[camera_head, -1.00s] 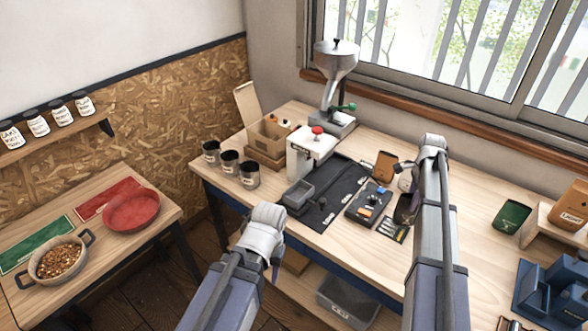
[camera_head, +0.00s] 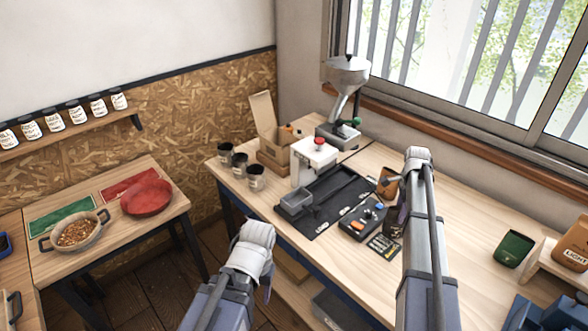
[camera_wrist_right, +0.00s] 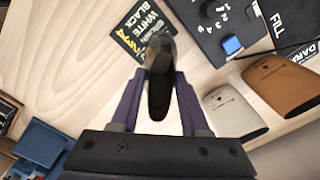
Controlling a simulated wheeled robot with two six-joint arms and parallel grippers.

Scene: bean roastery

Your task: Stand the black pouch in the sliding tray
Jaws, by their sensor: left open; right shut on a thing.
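The black pouch (camera_wrist_right: 160,72) is between the fingers of my right gripper (camera_wrist_right: 160,95) in the right wrist view, seen nearly end-on. In the head view my right arm mostly hides this gripper; a dark shape, probably the pouch (camera_head: 392,218), shows left of the arm near the black label card. The grey sliding tray (camera_head: 296,202) sits at the left front of the black mat, below the white machine, and looks empty. The pouch is well to its right. My left gripper (camera_head: 267,287) is open in front of the table, its fingers mostly hidden by the wrist.
A brown pouch (camera_head: 388,181) stands behind the control box (camera_head: 362,223); a pale pouch (camera_wrist_right: 235,108) is beside it in the wrist view. The white machine (camera_head: 313,160) rises behind the tray. Dark cups (camera_head: 256,177) stand left.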

